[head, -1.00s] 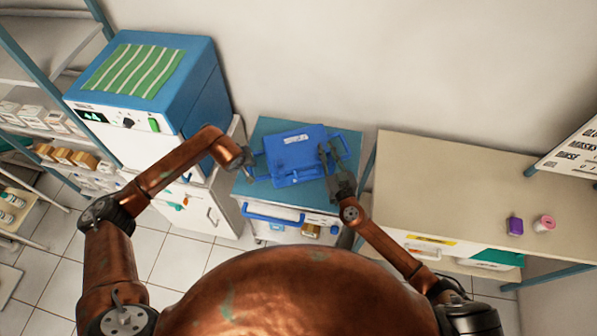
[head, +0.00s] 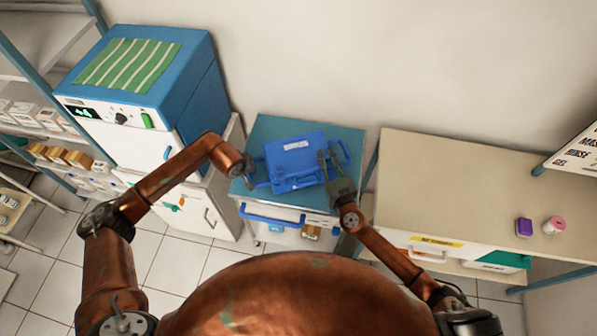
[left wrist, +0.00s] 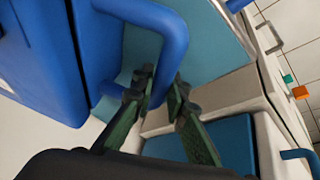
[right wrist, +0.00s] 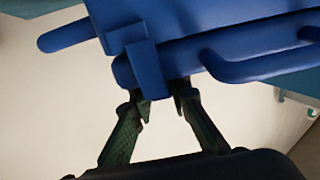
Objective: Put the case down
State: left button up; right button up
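The blue case (head: 296,160) with a pale label is over the blue-topped cart (head: 262,132), tilted towards me; I cannot tell whether it touches the top. My left gripper (head: 248,178) is at the case's left side. In the left wrist view its fingers (left wrist: 162,88) close around the blue side handle (left wrist: 172,40). My right gripper (head: 328,168) is at the right side.
A blue and white cabinet machine (head: 190,90) with a green striped cloth stands left of the cart. A beige table (head: 450,190) with a purple item (head: 524,227) and a pink item (head: 553,225) stands on the right. The wall is close behind.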

pick_arm(q)
jog(key=o, duration=0.4)
jog(key=shift+r, duration=0.1)
pick_arm(e)
jog(key=o, duration=0.5)
jog(key=shift+r, duration=0.1)
jog(key=shift+c, duration=0.2)
pick_arm(q)
jog(key=shift+o, duration=0.2)
jog(key=d+v, duration=0.1)
jog(key=v, duration=1)
jog(key=shift+a+r, duration=0.45)
jog(key=shift+a, duration=0.05)
pick_arm(e)
jog(key=v, duration=1.2)
pick_arm(q)
jog(key=shift+s, duration=0.15)
